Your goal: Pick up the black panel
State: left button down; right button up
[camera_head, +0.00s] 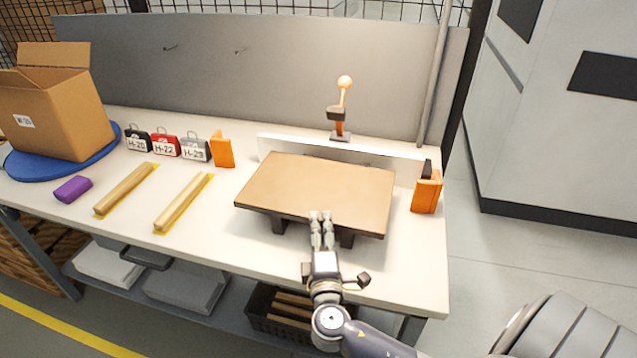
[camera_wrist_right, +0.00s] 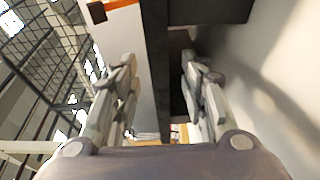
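The panel (camera_head: 318,185) lies flat and raised on dark supports on the workbench. Its top looks tan brown and its edges dark; I see no all-black panel. My right gripper (camera_head: 321,230) is at the panel's near long edge, its fingers pointing towards the bench's back. In the right wrist view the two fingers (camera_wrist_right: 160,75) are spread apart, with a dark edge (camera_wrist_right: 157,45), likely the panel's, between and beyond them. I cannot tell whether they touch it. My left gripper is not in view.
An orange block (camera_head: 427,193) stands right of the panel, another (camera_head: 222,151) to its left. A lever clamp (camera_head: 341,110) rises behind a white fence.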

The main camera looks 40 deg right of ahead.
aim_at(317, 200)
jog(key=x, duration=0.3)
jog(key=shift+w+d+r+p, duration=0.1)
jog(key=shift+w+r+p, duration=0.05)
jog(key=shift+r+p, duration=0.15)
jog(key=shift+w+d+f, duration=0.15)
jog(key=shift+w+d, duration=0.15)
jog(key=shift+w, duration=0.2)
jog(key=p+x, duration=0.1)
jog(key=x, duration=0.3)
jog(key=shift+a+p, duration=0.1)
jog(key=shift+p, duration=0.3)
jog(key=shift+w+f, duration=0.15)
jog(key=shift+w, duration=0.15)
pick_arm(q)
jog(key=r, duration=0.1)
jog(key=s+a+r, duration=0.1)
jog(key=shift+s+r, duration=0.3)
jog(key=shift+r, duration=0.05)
pick_arm(e)
grip_shut()
jog(key=shift+w+d+r, duration=0.15)
jog(key=shift+d+r, duration=0.05)
jog(key=shift+r, duration=0.05)
